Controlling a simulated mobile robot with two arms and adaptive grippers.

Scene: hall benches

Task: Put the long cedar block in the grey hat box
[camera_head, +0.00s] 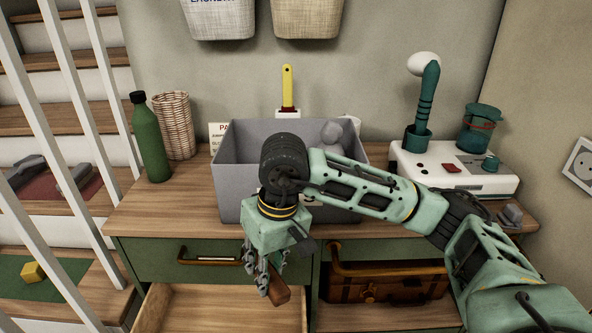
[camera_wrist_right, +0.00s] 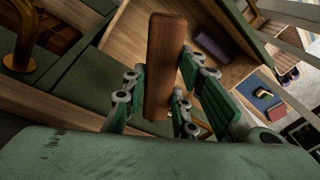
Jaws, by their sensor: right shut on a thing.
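The long cedar block (camera_wrist_right: 163,60) is a reddish-brown bar between the fingers of my right gripper (camera_wrist_right: 156,105) in the right wrist view. In the head view the right gripper (camera_head: 267,272) points down in front of the bench's drawer front, and the block's end (camera_head: 278,291) shows below its fingers. My right gripper is shut on the block. The grey hat box (camera_head: 234,188) stands open on the bench top, behind and above the gripper; my right arm crosses in front of it and hides part of it. A rounded grey thing (camera_head: 331,133) shows at its rim. My left gripper is not in view.
An open, light wood drawer (camera_head: 220,309) lies below the gripper. A green bottle (camera_head: 149,140) and wicker basket (camera_head: 175,125) stand left of the box; a white machine (camera_head: 456,172) stands right. A brown case (camera_head: 388,286) sits in the lower shelf.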

